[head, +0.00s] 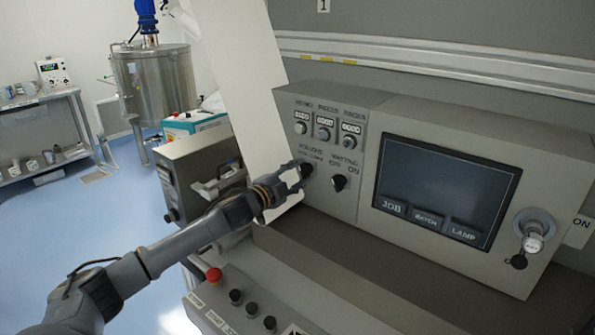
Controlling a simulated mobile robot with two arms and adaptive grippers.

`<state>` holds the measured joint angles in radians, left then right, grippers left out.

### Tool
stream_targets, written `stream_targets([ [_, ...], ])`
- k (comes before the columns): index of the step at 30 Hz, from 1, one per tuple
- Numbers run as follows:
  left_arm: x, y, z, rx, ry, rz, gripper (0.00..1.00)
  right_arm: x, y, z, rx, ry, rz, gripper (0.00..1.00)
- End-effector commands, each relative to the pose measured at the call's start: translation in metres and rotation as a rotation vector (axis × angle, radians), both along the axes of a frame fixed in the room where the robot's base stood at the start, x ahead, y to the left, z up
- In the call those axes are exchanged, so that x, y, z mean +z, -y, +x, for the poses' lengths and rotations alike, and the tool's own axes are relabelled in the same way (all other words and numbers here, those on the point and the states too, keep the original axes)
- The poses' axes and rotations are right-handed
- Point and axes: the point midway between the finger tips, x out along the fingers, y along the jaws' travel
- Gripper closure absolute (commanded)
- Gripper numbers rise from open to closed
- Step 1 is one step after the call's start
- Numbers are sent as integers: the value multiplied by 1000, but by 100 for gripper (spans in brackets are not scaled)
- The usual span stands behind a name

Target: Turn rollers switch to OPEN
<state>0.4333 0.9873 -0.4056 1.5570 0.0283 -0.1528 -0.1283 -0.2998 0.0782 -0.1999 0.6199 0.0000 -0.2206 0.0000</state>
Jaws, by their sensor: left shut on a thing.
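The rollers switch (307,170) is a small dark knob on the grey control panel, under the label that reads like ROLLERS. The smaller position marks below that label are too small to read. My left gripper (299,174) reaches in from the lower left and is shut on this knob. The fingers partly cover the knob, so which way it points cannot be told. My right gripper is not in view.
The dark wetting switch (339,182) sits close on the right. Several small counters and knobs are above. A screen (440,190) and a key-like switch (534,232) are farther right. A red button (214,275) and black buttons lie on the lower ledge. A white sheet (245,90) hangs behind the gripper.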

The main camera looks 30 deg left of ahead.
Motion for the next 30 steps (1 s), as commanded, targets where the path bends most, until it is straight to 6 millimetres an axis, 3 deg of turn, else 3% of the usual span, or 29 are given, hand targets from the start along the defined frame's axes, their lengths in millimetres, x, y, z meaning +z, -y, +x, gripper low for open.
stream_targets([
  [9, 2, 0, 0, 1, -3, -96, 92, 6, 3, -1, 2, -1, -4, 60],
  [23, 3, 0, 0, 0, -3, -111, 92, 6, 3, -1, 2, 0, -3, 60],
  [24, 3, 0, 0, 0, -3, -111, 57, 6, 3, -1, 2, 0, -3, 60],
  [27, 2, 0, 0, 0, -4, -110, 38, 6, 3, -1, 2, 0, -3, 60],
  [30, 2, 0, 0, 0, -5, -109, 38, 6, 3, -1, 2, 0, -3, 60],
])
